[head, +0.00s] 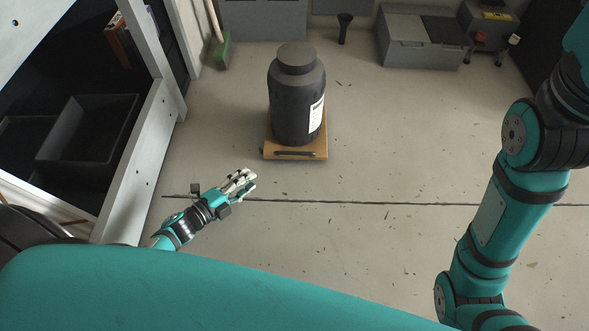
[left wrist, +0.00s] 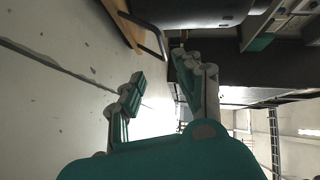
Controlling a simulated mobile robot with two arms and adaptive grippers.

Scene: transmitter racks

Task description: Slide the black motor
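The black motor (head: 292,100) is a dark upright cylinder with a narrower cap and a white label. It stands on a wooden base (head: 318,150) with a dark handle (head: 295,153) on its near side. My left gripper (head: 243,184) is in front and to the left of the base, apart from it. Its fingers are spread and empty. In the left wrist view, the handle (left wrist: 148,38) and the motor's dark side (left wrist: 190,10) show beyond the open fingers (left wrist: 165,90). My right arm is at the right of the head view; its gripper is out of view.
An open grey-framed rack (head: 140,150) with a dark bin (head: 88,128) stands at the left. A green broom (head: 221,50) and grey boxes (head: 420,45) are at the back. The floor around the base is mostly clear, with a long crack.

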